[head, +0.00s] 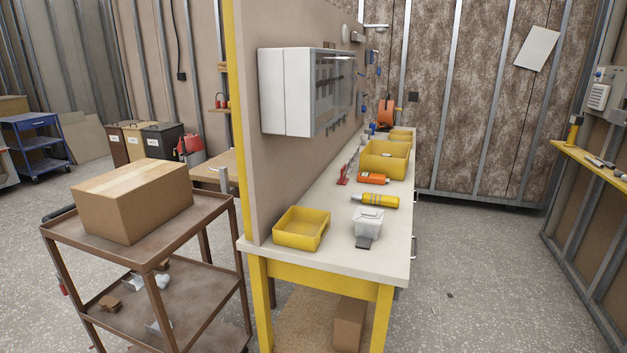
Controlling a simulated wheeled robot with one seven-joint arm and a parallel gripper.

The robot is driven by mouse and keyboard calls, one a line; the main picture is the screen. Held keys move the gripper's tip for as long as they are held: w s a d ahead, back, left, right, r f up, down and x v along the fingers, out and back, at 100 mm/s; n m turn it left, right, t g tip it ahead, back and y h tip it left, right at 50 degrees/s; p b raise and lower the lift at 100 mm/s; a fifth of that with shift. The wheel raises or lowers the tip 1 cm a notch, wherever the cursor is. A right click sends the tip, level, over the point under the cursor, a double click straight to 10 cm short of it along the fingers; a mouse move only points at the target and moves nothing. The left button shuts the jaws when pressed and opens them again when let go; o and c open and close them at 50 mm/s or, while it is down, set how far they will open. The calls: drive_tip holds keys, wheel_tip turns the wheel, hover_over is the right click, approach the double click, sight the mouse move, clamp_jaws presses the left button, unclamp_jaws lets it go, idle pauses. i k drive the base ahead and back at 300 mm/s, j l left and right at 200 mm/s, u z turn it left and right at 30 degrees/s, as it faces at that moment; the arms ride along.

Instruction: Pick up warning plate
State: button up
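I cannot clearly make out a warning plate in the head view. A small dark flat piece (364,242) lies on the workbench (340,255) at the front edge of a white lidded box (368,222); I cannot tell what it is. Small pale pieces (135,282) lie on the lower shelf of the brown cart and are too small to identify. My gripper is not in view.
A cardboard box (132,200) sits on the brown cart (70,228) at left.

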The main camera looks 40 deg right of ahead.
sight(343, 179)
drive_tip(key=i+l+u, duration=0.15)
drive_tip(key=l+u, duration=0.15)
drive_tip(key=l, duration=0.15)
drive_tip(key=i+l+u, duration=0.1)
drive_tip(key=l+u, duration=0.25)
drive_tip(key=i+l+u, duration=0.15)
drive_tip(key=l, duration=1.2)
drive_tip(key=l+u, duration=0.2)
drive_tip(key=l, duration=1.1)
drive_tip(key=k+l, duration=0.1)
drive_tip(key=l, duration=0.65)
drive_tip(key=k+l, duration=0.15)
drive_tip(key=l, duration=0.2)
drive_tip(key=i+l, duration=0.15)
drive_tip(key=i, duration=0.2)
